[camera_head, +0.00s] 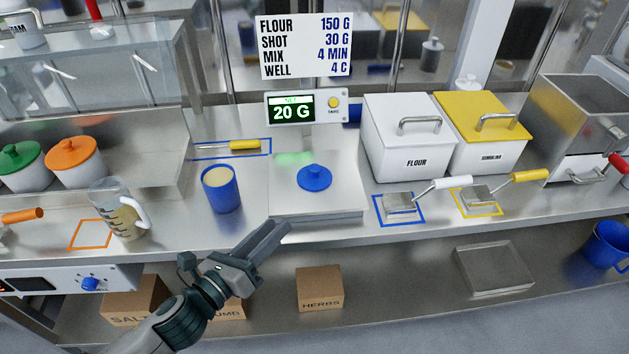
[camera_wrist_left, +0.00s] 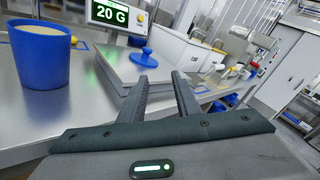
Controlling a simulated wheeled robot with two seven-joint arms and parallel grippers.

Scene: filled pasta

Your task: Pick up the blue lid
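The blue lid (camera_head: 314,178) is a round disc with a knob on top. It lies on the flat metal scale plate (camera_head: 340,208). It also shows in the left wrist view (camera_wrist_left: 145,58), beyond the fingertips. My left gripper (camera_head: 277,232) is in front of the scale's front left corner, apart from the lid. In the left wrist view its two fingers (camera_wrist_left: 160,82) stand apart with nothing between them. My right gripper is not in view.
A blue cup (camera_head: 221,192) with pale contents stands left of the scale. The display (camera_head: 293,108) behind reads 20 G. A white flour bin (camera_head: 407,145) and small scoops (camera_head: 400,204) are to the right. A measuring jug (camera_head: 119,212) stands at the left.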

